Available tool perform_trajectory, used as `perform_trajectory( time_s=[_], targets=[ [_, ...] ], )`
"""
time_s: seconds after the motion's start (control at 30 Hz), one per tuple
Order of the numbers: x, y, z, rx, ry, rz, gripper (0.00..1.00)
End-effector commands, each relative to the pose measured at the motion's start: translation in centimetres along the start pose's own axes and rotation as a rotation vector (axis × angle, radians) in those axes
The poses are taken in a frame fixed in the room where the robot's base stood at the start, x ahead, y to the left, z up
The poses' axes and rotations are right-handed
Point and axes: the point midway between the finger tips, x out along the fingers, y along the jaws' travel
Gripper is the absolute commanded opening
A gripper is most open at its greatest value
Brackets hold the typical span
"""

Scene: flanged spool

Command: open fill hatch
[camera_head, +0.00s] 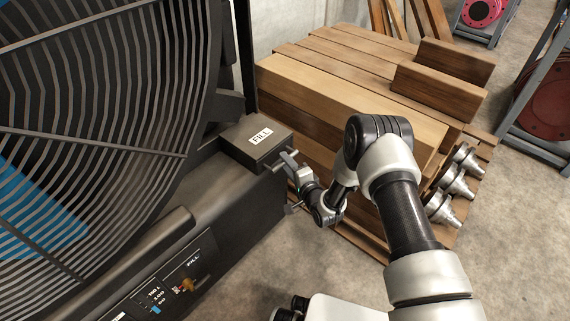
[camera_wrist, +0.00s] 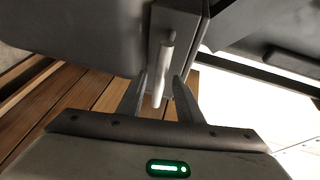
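The fill hatch is a dark box-shaped lid (camera_head: 250,146) with a white "FILL" label, at the side of the large dark grilled machine. It looks closed. A light grey bar handle (camera_head: 287,159) sticks out from its right side. In the wrist view the handle (camera_wrist: 165,62) is a pale rod running down between my two fingers. My gripper (camera_head: 294,187) is at the handle; in the wrist view (camera_wrist: 160,88) its fingers stand apart on either side of the rod, with gaps showing. Whether either finger touches the rod is hard to tell.
Stacked wooden beams (camera_head: 350,95) stand right behind my gripper. Several metal stepped cones (camera_head: 455,185) lie on the pallet's right. A control panel (camera_head: 165,285) is on the machine's lower front. Concrete floor (camera_head: 515,230) is clear at the right.

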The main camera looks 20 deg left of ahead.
Motion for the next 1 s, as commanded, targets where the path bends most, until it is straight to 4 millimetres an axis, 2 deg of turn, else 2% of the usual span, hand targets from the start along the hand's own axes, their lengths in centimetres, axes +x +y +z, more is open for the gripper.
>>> perform_trajectory(
  time_s=[0.2, 0.47, 0.5, 0.7, 1.0],
  targets=[
    [1.8, 0.1, 0.0, 0.001, 0.001, 0.001, 0.33],
    [1.9, 0.0, 0.0, 0.001, 0.001, 0.001, 0.33],
    [1.9, 0.0, 0.0, 0.001, 0.001, 0.001, 0.31],
    [1.9, 0.0, 0.0, 0.001, 0.001, 0.001, 0.0],
    [1.7, 0.0, -0.1, 0.001, 0.001, 0.001, 0.0]
  ],
)
